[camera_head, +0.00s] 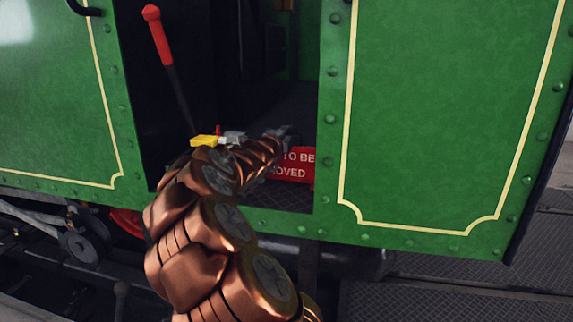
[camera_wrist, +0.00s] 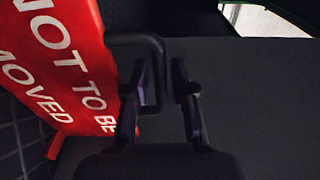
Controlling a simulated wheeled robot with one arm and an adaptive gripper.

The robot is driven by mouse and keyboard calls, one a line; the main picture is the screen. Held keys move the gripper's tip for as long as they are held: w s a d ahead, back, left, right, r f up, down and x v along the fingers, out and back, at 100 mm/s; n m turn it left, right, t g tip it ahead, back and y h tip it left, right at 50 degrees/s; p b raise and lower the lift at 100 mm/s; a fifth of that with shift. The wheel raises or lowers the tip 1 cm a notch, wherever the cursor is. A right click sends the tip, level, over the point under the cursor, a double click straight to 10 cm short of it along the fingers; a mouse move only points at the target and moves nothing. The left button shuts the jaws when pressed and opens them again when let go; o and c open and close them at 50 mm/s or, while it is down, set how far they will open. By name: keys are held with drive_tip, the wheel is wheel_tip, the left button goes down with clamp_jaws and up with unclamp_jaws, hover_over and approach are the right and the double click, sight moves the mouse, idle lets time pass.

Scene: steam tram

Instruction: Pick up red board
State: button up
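The red board (camera_head: 292,168) with white lettering stands in the doorway of the green tram, partly hidden behind my arm. In the wrist view the board (camera_wrist: 70,62) fills the left side, tilted in the picture, with a dark loop handle (camera_wrist: 137,39) on its right edge. My gripper (camera_wrist: 165,72) is open, with a finger on each side of the handle's outer bar. A gap shows between the bar and the right finger; contact with the left finger is unclear. In the head view my gripper (camera_head: 280,136) is small and dark, just above the board.
Green riveted panels (camera_head: 440,110) flank the doorway on both sides. A lever with a red grip (camera_head: 152,14) leans at the doorway's left. A small yellow item (camera_head: 206,141) shows beside my arm. The dark cab floor (camera_wrist: 240,110) is clear right of the gripper.

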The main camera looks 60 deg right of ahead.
clamp_jaws()
idle(0.7)
